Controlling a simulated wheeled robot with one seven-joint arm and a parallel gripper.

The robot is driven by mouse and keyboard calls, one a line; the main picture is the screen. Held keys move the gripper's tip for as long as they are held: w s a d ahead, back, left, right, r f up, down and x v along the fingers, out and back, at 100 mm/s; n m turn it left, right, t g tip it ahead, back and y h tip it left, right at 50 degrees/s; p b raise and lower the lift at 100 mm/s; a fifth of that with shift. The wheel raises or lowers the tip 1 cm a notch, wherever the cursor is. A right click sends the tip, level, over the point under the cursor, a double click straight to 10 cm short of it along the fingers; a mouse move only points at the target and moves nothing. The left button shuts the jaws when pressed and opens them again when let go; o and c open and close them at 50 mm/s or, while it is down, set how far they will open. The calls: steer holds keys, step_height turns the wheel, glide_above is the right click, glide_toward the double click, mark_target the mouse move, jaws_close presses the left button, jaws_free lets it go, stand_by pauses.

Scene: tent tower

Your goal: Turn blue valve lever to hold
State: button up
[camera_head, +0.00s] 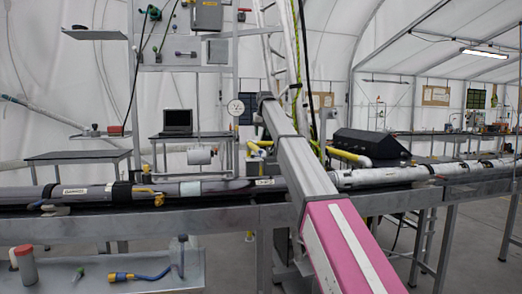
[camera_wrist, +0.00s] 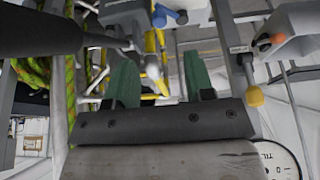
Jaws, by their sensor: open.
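In the wrist view, a small blue lever-like part (camera_wrist: 160,14) shows at the top, on or beside a grey fitting (camera_wrist: 125,14). I cannot tell for sure that it is the blue valve lever, or at which position it is set. My gripper (camera_wrist: 160,76) is open, with two green fingers apart and nothing held between them. The blue part lies beyond the fingertips, apart from them. In the head view my arm reaches forward to the middle, and its fingers cannot be made out there.
A round white gauge (camera_head: 235,107) stands just left of my arm's far end; part of it shows in the wrist view (camera_wrist: 280,161). A ladder (camera_head: 283,50) and yellow pipes (camera_wrist: 153,48) are close by. A long pipe (camera_head: 225,187) crosses the bench. A grey box (camera_wrist: 288,28) is at right.

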steer(key=x, duration=1.1)
steer(key=shift+w+r, duration=0.15)
steer(key=shift+w, duration=0.15)
jaws_close()
